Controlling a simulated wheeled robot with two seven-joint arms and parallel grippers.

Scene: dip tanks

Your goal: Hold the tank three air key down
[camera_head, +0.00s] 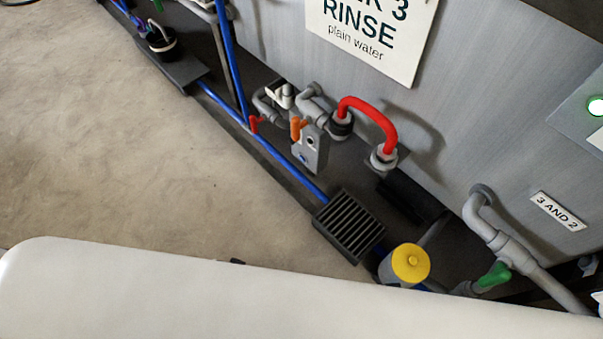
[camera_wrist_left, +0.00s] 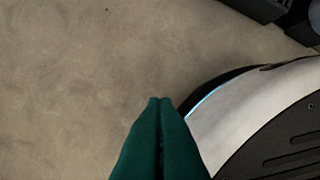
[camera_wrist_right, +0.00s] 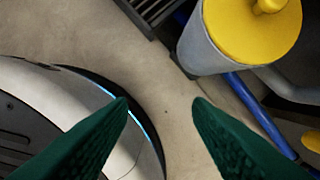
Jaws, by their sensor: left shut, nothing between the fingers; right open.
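The tank three wall (camera_head: 470,120) shows in the head view, with a sign (camera_head: 365,35) reading RINSE and plain water. At its foot is a small grey box (camera_head: 308,155) with a dark round spot and a blue mark. I cannot tell which part is the air key. My left gripper (camera_wrist_left: 159,100) is shut and empty over bare floor. My right gripper (camera_wrist_right: 161,102) is open and empty, with the yellow-topped cylinder beyond it. Neither gripper shows in the head view.
A red hose (camera_head: 370,117) loops between two grey fittings. A yellow-topped cylinder (camera_head: 408,265), a black slatted grate (camera_head: 349,224), a green valve handle (camera_head: 495,274) and a label (camera_head: 558,211) reading 3 AND 2 are nearby. Blue pipe (camera_head: 290,170) runs along the floor edge. Open floor (camera_head: 130,150) lies left.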

